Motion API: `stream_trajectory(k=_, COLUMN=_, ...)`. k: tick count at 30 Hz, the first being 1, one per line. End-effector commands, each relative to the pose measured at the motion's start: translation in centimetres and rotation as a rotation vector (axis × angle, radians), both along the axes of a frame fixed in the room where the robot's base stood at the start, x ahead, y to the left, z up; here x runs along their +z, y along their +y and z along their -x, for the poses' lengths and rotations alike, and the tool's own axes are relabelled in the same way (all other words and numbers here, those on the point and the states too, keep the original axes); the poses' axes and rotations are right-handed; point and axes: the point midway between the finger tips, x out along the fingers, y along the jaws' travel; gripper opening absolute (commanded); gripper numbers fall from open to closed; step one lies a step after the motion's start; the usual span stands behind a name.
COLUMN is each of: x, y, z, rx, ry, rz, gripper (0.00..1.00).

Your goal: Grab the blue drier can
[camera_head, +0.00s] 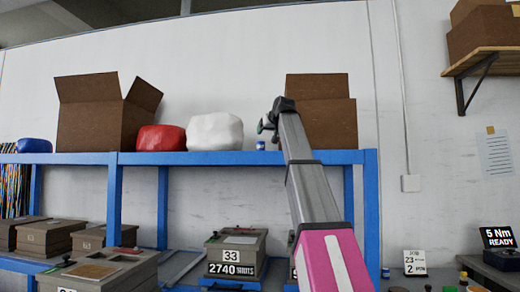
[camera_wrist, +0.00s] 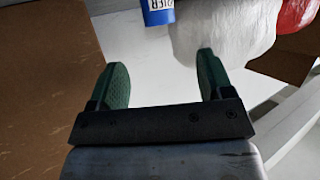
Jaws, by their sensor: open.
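The blue drier can (camera_head: 260,145) is a small blue cylinder with a white label. It stands on the blue-edged shelf between the white bag and my arm. In the wrist view the can (camera_wrist: 157,11) shows at the top edge, partly cut off, with part of its lettering visible. My gripper (camera_wrist: 160,75) has its two green fingers spread apart with nothing between them. The can lies beyond the fingertips, roughly in line with the gap between them. In the head view my gripper (camera_head: 267,124) is at shelf height, close to the can, and partly hidden by my own arm.
A white bag (camera_head: 215,132) and a red bag (camera_head: 161,138) sit left of the can on the shelf (camera_head: 240,158). An open cardboard box (camera_head: 330,122) stands close on the right, and another box (camera_head: 88,122) at the left. Grey mould boxes (camera_head: 236,250) stand below.

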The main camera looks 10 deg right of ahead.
Motion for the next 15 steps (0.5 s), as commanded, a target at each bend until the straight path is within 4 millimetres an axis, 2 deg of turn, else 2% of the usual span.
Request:
stream_trajectory(k=4, x=-0.8, y=0.4, z=-2.2, rx=0.000, ry=0.001, rz=0.000, gripper=0.74)
stream_trajectory(k=15, x=-2.2, y=1.1, z=-4.9, rx=0.000, ry=0.001, rz=0.000, gripper=0.74)
